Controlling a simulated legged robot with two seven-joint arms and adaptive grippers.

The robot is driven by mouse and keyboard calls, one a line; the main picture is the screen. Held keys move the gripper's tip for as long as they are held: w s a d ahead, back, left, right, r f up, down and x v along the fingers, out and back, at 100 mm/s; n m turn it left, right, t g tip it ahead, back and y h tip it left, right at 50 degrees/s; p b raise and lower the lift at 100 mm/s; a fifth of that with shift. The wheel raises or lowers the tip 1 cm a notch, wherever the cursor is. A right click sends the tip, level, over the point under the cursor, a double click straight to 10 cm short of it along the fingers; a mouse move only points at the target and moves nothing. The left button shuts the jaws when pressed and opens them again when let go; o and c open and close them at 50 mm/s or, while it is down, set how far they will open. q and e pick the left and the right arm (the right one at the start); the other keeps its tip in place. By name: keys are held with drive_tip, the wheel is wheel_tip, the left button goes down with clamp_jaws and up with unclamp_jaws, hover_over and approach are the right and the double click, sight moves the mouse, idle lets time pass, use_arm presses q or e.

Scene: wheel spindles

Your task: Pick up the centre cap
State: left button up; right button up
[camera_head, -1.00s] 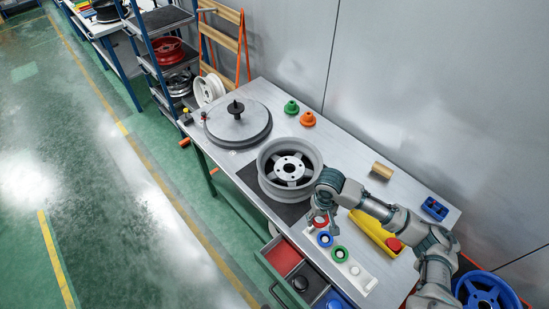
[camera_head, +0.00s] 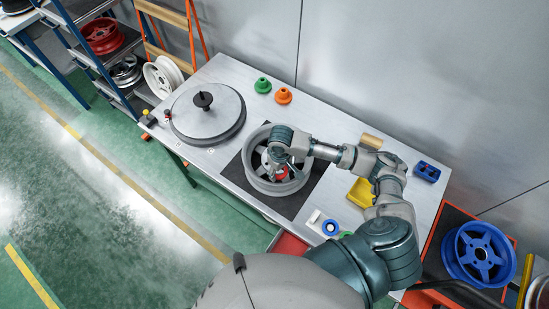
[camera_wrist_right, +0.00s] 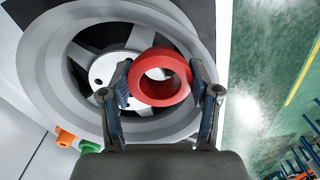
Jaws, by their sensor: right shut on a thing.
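My right gripper (camera_head: 283,166) is over the grey wheel (camera_head: 251,172) and shut on a red ring (camera_head: 282,176). In the right wrist view the two fingers (camera_wrist_right: 165,84) grip the ring (camera_wrist_right: 160,102) from opposite sides. The ring hangs in front of the wheel's hub (camera_wrist_right: 104,69), partly covering it; whether it touches is unclear. I cannot tell which piece is the centre cap. My left gripper is not in view.
The wheel lies on a dark mat (camera_head: 234,169) on the bench. Left of it is a round grey plate (camera_head: 195,128) with a black knob. A yellow piece (camera_head: 361,192) and a blue block (camera_head: 427,171) are right.

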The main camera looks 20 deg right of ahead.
drive_tip(key=w, duration=0.6)
drive_tip(key=shift+w+d+f, duration=0.2)
drive_tip(key=shift+w+f, duration=0.2)
drive_tip(key=shift+w, duration=0.2)
drive_tip(key=f, duration=0.1)
drive_tip(key=d+f, duration=0.1)
drive_tip(key=f, duration=0.1)
drive_tip(key=shift+f, duration=0.25)
drive_tip(key=shift+s+a+f+p, duration=0.1)
drive_tip(key=shift+a+f+p, duration=0.15)
drive_tip(key=shift+f+p, duration=0.1)
drive_tip(key=o, duration=0.8)
drive_tip(key=shift+a, duration=0.1)
drive_tip(key=shift+c, duration=0.2)
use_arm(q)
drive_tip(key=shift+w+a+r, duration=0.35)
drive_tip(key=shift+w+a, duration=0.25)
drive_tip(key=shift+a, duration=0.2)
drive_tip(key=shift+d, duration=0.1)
use_arm(e)
drive_tip(key=shift+d+r, duration=0.15)
drive_tip(key=shift+d, duration=0.05)
